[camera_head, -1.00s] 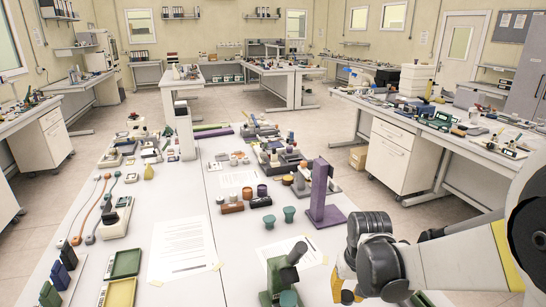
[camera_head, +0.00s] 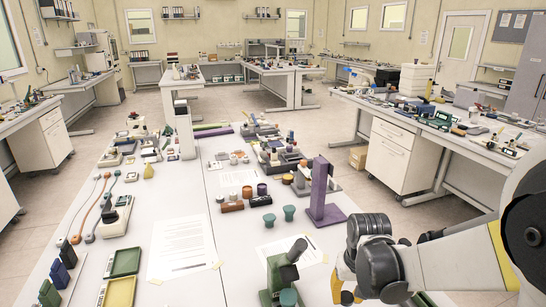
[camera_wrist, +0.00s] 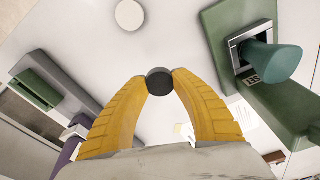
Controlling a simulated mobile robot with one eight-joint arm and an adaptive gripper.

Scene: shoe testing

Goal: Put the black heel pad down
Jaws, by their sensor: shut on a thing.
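The black heel pad (camera_wrist: 160,81) is a small dark round piece. It is pinched between the tips of my gripper's two yellow fingers (camera_wrist: 160,85) in the wrist view. In the head view my gripper (camera_head: 345,290) is at the lower edge, to the right of the green tester (camera_head: 279,272), and largely hidden by my wrist. The wrist view looks down on a pale table surface (camera_wrist: 110,55) past the pad. I cannot tell the pad's height above it.
A white round disc (camera_wrist: 129,14) lies beyond the fingers. A green device with a teal knob (camera_wrist: 272,60) stands close on the right. A grey and green fixture (camera_wrist: 45,85) is on the left. A purple stand (camera_head: 322,190) rises behind my gripper in the head view.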

